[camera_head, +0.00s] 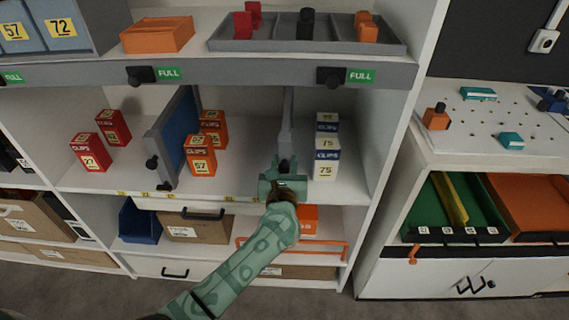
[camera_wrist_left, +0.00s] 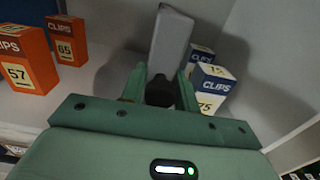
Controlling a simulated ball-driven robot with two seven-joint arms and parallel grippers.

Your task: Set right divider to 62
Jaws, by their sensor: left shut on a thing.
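The right divider is a thin grey upright panel (camera_head: 287,125) on the middle shelf, between the orange and the white-blue clip boxes. In the left wrist view the divider (camera_wrist_left: 172,45) stands straight ahead, and its dark knob (camera_wrist_left: 160,92) sits between my fingers. My left gripper (camera_head: 284,170) is at the divider's front end, shut on the knob. Small yellow labels (camera_head: 228,198) run along the shelf's front edge; their numbers are too small to read, and my gripper and arm cover part of the edge. My right gripper is not in view.
Orange clip boxes (camera_head: 201,160) stand left of the divider, and white-blue boxes (camera_head: 326,165) stand close on its right. A blue left divider (camera_head: 175,125) and red boxes (camera_head: 90,152) are further left.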

